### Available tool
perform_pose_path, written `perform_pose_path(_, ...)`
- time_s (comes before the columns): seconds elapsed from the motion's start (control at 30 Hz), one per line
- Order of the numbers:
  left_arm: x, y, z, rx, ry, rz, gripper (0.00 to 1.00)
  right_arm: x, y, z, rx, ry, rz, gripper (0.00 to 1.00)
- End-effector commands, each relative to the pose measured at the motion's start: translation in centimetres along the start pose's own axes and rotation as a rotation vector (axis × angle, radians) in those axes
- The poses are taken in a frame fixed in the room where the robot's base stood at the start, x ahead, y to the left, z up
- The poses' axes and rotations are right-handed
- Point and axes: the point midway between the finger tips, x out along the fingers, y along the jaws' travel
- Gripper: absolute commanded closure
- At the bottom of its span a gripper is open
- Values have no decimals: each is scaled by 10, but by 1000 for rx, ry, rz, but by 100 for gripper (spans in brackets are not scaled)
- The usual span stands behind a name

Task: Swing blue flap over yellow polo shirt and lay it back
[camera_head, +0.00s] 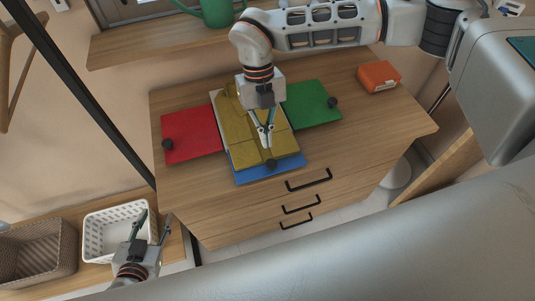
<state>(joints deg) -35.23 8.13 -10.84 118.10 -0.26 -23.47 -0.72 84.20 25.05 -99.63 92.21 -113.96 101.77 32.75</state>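The yellow polo shirt (250,128) lies folded into a narrow strip on the folding board in the head view. The blue flap (246,177) is at the board's near end, partly under the shirt, with a black knob (271,164) near its front edge. My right gripper (267,146) points down over the shirt, just behind that knob. Its fingertips are close together with no cloth visibly held; contact with the shirt cannot be told. My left gripper (152,228) is open and empty at the lower left, away from the board.
The red flap (193,135) and green flap (310,104) lie flat on either side, each with a black knob. An orange box (379,77) stands at the right of the wooden dresser (345,145). A white basket (101,237) and brown basket (38,252) are at lower left.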

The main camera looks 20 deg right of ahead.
Motion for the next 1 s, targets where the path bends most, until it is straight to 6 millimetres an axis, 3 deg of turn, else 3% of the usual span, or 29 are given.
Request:
perform_pose_path(0.23, -1, -1, -2, 0, 1, 0, 61, 18, -1, -14, -3, -71, -1, 100)
perform_pose_path(0.57, -1, 0, -2, 0, 1, 0, 61, 21, 0, -15, -2, -85, 0, 100)
perform_pose_path(0.8, 2, 2, 6, 0, -3, 1, 61, 42, -1, -22, -3, -154, -1, 100)
perform_pose_path(1.0, 2, 2, 6, 0, -3, 1, 61, 47, 0, -25, -3, -170, 0, 100)
